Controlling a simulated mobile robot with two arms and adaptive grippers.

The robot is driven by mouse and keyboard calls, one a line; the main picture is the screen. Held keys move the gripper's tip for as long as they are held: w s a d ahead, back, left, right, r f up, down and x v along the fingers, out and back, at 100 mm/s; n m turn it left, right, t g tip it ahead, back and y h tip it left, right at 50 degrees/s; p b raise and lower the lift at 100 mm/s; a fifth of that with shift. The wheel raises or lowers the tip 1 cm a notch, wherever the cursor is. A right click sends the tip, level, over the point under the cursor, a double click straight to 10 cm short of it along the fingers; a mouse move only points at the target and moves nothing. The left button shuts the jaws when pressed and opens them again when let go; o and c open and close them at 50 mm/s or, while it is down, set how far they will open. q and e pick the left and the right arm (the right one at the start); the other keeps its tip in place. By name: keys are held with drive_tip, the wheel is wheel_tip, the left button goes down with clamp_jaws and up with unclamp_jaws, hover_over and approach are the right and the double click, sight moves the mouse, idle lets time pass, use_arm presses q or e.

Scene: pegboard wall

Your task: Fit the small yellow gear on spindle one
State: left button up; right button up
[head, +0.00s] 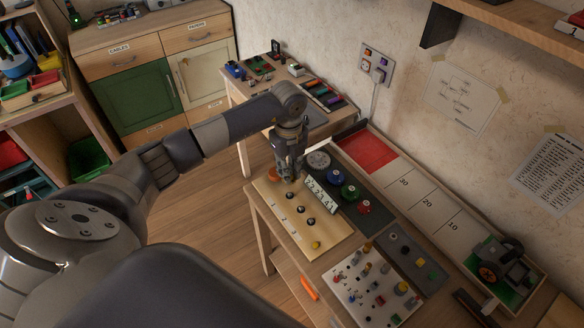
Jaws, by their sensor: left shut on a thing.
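My left gripper (288,176) is over the far end of a pale wooden board (308,250) with printed numbers. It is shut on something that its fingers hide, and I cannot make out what. An orange round piece (272,174) shows just left of the fingertips; whether they touch it is unclear. Dark round spindle tops (289,209) stand in a row along the board. A small yellow round piece (315,244) is at the board's near end; I cannot tell whether it is the yellow gear. Spindle one cannot be clearly picked out. My right gripper is not in view.
A dark mat beside the board holds a grey disc (318,160) and blue (335,176), green (349,192) and red (365,207) round pieces. A white numbered card (321,196) stands between. A panel of knobs (370,288) is nearer; a tray with a wheeled model (503,268) is right.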

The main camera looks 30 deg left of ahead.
sight(290, 194)
use_arm(q)
drive_tip(key=shift+f+b, duration=0.4)
drive_tip(key=shift+f, duration=0.25)
drive_tip(key=shift+f+b, duration=0.6)
drive_tip(key=shift+f, duration=0.15)
drive_tip(key=shift+f+b, duration=0.7)
drive_tip(key=shift+f, duration=0.45)
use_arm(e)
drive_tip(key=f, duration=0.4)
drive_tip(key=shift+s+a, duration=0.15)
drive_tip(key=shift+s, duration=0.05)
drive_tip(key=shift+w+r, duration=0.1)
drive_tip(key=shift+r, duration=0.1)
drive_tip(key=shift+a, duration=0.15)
use_arm(q)
drive_tip(key=shift+f+b, duration=0.45)
drive_tip(key=shift+f, duration=0.25)
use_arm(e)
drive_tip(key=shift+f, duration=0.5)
